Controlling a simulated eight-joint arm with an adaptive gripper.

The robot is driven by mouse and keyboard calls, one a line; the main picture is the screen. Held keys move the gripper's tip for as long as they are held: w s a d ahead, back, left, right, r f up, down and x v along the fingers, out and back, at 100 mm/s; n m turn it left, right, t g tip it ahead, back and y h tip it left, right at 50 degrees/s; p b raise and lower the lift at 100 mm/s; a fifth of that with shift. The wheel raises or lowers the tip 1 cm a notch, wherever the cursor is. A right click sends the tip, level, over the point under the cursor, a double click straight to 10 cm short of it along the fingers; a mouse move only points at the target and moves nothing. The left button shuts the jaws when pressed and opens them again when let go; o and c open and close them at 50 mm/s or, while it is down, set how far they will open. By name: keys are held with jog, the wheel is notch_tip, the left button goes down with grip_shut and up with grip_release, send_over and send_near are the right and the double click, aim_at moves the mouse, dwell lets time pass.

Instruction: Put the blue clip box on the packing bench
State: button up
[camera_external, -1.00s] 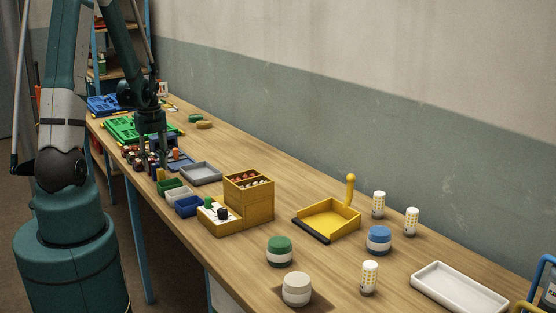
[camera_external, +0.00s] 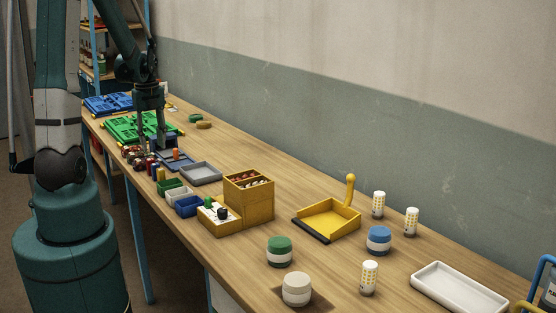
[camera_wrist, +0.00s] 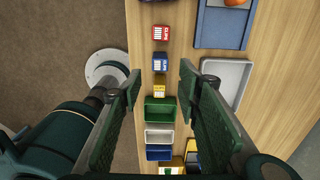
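The blue clip box (camera_wrist: 159,62) is a small box with a white label. It sits in the wrist view between a red clip box (camera_wrist: 160,33) and a yellow one (camera_wrist: 159,89). My gripper (camera_wrist: 160,80) is open and empty, with its green-padded fingers on either side of this row, above it. In the external view my gripper (camera_external: 153,146) hangs over the far part of the row; the blue clip box there is small and hard to single out. The wooden bench top (camera_external: 290,178) carries everything; I cannot tell whether it is the packing bench.
Green (camera_wrist: 160,110), white (camera_wrist: 159,135) and blue (camera_wrist: 159,153) bins continue the row. A grey tray (camera_external: 200,173) lies beside it. A yellow drawer box (camera_external: 249,199), yellow dustpan (camera_external: 330,220) and several jars stand nearer the camera.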

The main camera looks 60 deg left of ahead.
dwell(0.8)
jog(key=w+d+r+n+t, duration=0.1)
jog(key=w+d+r+n, duration=0.2)
jog(key=d, duration=0.4)
jog(key=w+d+r+n+t+y, duration=0.1)
jog(key=d+r+n, duration=0.1)
jog(key=d+r, duration=0.4)
jog(key=w+d+r+n+t, duration=0.1)
jog(key=w+d+r+n, duration=0.15)
jog(key=d, duration=0.55)
jog(key=s+d+r+n+t, duration=0.1)
jog(key=d+r+n, duration=0.1)
jog(key=d, duration=0.5)
jog(key=s+d+r+n+t, duration=0.1)
jog(key=s+d+r+n, duration=0.1)
jog(key=d+n, duration=0.3)
jog(key=s+d+r+n+t+h, duration=0.1)
jog(key=s+d+r+n+t, duration=0.1)
jog(key=d, duration=0.7)
jog(key=shift+r+n, duration=0.75)
jog(key=shift+r, duration=0.1)
jog(key=shift+o, duration=0.6)
jog(key=shift+d, duration=0.1)
